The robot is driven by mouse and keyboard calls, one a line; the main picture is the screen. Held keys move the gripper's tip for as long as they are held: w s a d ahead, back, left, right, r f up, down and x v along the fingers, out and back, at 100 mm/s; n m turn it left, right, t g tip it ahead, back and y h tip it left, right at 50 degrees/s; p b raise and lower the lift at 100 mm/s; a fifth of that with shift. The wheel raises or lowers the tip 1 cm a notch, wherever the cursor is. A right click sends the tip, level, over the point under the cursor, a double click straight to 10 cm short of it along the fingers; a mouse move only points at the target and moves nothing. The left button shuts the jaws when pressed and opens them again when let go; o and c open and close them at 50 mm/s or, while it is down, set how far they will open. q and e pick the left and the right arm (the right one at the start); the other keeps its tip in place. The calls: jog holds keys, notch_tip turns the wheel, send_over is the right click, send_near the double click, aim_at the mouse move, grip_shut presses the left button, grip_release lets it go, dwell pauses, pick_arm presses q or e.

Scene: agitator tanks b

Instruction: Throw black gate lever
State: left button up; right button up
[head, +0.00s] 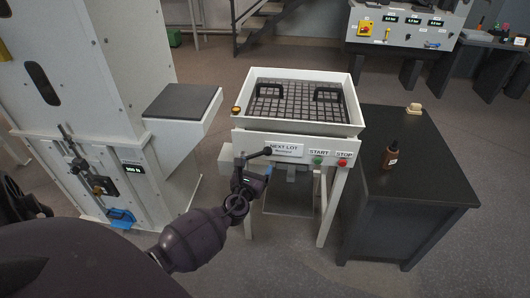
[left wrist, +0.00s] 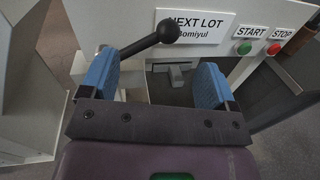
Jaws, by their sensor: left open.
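The black gate lever (head: 257,154) is a dark rod with a ball knob, at the front left of the white sieve table. My left gripper (head: 254,167) is open just in front of the lever. In the left wrist view its blue-padded fingers (left wrist: 156,68) are spread, with the knob appearing beyond and between them. The left finger overlaps the rod's lower end; I cannot tell whether they touch. My right gripper is not in view.
The white table (head: 240,110) has a grid top with two black handles, plus green START (head: 317,160) and red STOP (head: 342,162) buttons. A dark cabinet (head: 430,190) with a brown bottle (head: 391,156) stands right. A white machine (head: 130,60) stands left. Floor lies between.

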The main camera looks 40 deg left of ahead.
aim_at(263, 153)
pick_arm(q)
jog(key=x, duration=0.3)
jog(key=b+x, duration=0.1)
jog(key=x, duration=0.2)
jog(key=shift+w+a+f, duration=0.1)
jog(key=shift+w+f, duration=0.1)
jog(key=shift+w, duration=0.1)
jog(key=shift+w+a+r, duration=0.15)
jog(key=shift+w+a, duration=0.1)
jog(key=shift+w, duration=0.45)
